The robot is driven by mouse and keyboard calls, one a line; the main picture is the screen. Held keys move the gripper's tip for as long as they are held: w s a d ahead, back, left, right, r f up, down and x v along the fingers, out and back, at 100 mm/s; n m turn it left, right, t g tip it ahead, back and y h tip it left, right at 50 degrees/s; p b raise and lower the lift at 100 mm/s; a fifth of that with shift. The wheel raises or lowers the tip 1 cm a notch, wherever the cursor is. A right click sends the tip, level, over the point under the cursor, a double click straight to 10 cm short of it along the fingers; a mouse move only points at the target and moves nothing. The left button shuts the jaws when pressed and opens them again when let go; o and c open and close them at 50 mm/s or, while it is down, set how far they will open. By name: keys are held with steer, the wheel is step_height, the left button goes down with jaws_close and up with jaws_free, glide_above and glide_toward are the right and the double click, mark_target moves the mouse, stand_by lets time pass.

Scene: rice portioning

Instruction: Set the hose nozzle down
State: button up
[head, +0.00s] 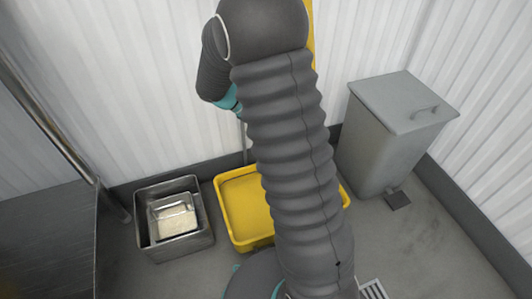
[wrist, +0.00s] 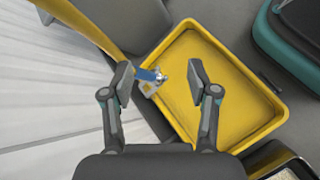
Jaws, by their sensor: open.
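The hose nozzle (wrist: 148,75), a small blue piece with a metallic end, shows in the wrist view near the left edge of the yellow tub. My gripper (wrist: 160,74) is open, with its two fingers wide apart. In this view the nozzle lies between the fingertips, closer to the left one. A small pale piece (wrist: 149,88) shows just below it; I cannot tell what it is or whether the nozzle rests on it. In the head view my arm hides the gripper and the nozzle.
The yellow tub (head: 243,205) stands on the floor by the wall, partly behind my arm. Left of it is a metal bin (head: 184,244) holding a smaller pan of rice (head: 175,222). A grey lidded pedal bin (head: 385,150) stands at right. A yellow strip (wrist: 85,25) crosses the wrist view's upper left.

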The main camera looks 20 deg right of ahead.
steer(key=s+a+r+m+t+y, duration=0.3)
steer(key=s+a+r, duration=0.3)
steer(key=s, duration=0.4)
steer(key=s+a+r+m+t+y, duration=0.4)
steer(key=s+a+r+t+y, duration=0.2)
steer(key=s+r, duration=0.3)
steer(key=shift+s+a+m+y, duration=0.3)
steer(key=shift+s+a, duration=0.2)
steer(key=shift+s, duration=0.4)
